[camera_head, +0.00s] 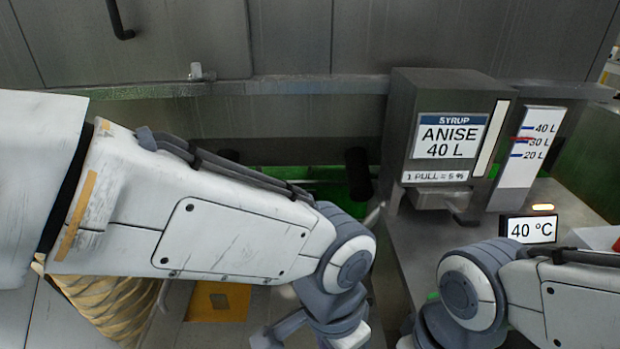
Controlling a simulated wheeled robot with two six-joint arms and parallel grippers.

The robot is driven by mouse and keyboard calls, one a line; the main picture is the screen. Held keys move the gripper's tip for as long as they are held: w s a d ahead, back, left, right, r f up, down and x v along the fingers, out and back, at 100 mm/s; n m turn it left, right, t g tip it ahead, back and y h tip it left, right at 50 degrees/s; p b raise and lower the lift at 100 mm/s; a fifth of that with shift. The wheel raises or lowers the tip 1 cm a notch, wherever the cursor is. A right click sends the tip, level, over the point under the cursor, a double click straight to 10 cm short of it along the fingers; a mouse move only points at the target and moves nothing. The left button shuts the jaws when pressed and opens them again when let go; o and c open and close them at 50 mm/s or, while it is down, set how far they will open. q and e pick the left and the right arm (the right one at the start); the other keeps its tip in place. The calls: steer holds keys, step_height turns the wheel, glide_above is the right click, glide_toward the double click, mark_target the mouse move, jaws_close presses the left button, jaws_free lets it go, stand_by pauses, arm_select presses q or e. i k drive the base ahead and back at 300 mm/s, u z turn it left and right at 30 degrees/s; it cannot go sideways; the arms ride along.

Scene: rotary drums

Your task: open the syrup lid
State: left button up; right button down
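The syrup dispenser (396,130) is a grey metal box at the upper right, labelled "SYRUP ANISE 40 L" and "1 PULL = 5 %". Its flat top (440,78) shows as a thin strip, and I cannot make out a separate lid there. A spout with a small lever (462,216) sticks out below its front. My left arm reaches in from the left and bends down at the bottom middle. My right arm comes in from the right and bends down below the dispenser.
A white level gauge (526,165) marked 20, 30 and 40 L stands right of the dispenser. A "40 °C" display (531,229) sits on the grey counter (420,240). A metal ledge (290,86) runs behind my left arm. A yellow panel (217,302) lies low.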

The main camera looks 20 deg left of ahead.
mark_target(169, 331)
steer(key=u, duration=0.45)
steer(key=k, duration=0.55)
steer(key=u, duration=1.3)
steer(key=i, duration=0.75)
steer(key=u, duration=0.05)
